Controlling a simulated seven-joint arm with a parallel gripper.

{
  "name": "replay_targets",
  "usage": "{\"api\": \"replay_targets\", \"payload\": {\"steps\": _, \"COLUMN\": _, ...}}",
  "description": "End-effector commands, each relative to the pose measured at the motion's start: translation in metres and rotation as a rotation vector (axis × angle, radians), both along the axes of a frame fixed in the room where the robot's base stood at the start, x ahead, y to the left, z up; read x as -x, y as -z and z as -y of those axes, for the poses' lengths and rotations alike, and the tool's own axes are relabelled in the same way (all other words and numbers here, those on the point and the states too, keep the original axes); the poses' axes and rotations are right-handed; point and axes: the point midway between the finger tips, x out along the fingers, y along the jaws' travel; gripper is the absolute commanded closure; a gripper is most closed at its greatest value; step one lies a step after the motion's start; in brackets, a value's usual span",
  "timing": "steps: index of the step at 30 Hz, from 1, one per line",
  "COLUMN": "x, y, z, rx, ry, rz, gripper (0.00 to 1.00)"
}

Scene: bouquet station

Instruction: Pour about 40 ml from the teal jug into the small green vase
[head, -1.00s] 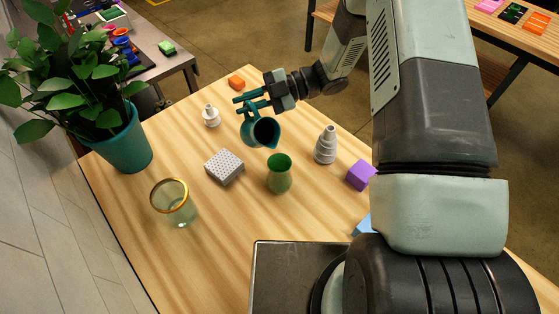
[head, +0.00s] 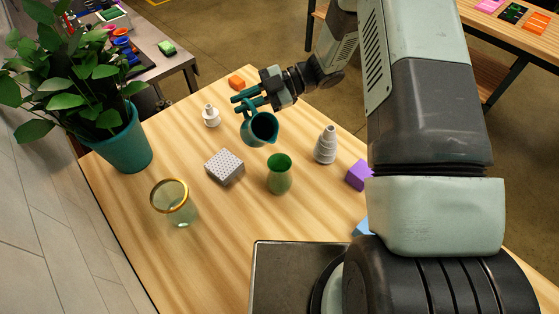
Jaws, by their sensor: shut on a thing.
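The teal jug (head: 262,129) is held in the air, tilted, with its dark open mouth toward the camera and its spout toward the right. My gripper (head: 243,104) is shut on the jug at its upper left side, where its handle is. The small green vase (head: 279,176) stands upright on the wooden table, just below and right of the jug in the picture. The jug is apart from the vase. No stream of liquid shows, and I cannot tell the liquid level in either.
A potted plant (head: 124,148) stands left.

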Motion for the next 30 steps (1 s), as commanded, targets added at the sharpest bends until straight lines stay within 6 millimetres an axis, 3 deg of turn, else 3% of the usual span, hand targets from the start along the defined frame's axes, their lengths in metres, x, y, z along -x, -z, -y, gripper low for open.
{"api": "replay_targets", "payload": {"steps": 18, "x": -0.028, "y": 0.080, "z": -0.023, "rx": 0.245, "ry": -0.005, "rz": -0.303, "gripper": 1.00}}
{"api": "replay_targets", "payload": {"steps": 30, "x": -0.039, "y": 0.107, "z": -0.028, "rx": 0.390, "ry": -0.003, "rz": -0.488, "gripper": 1.00}}
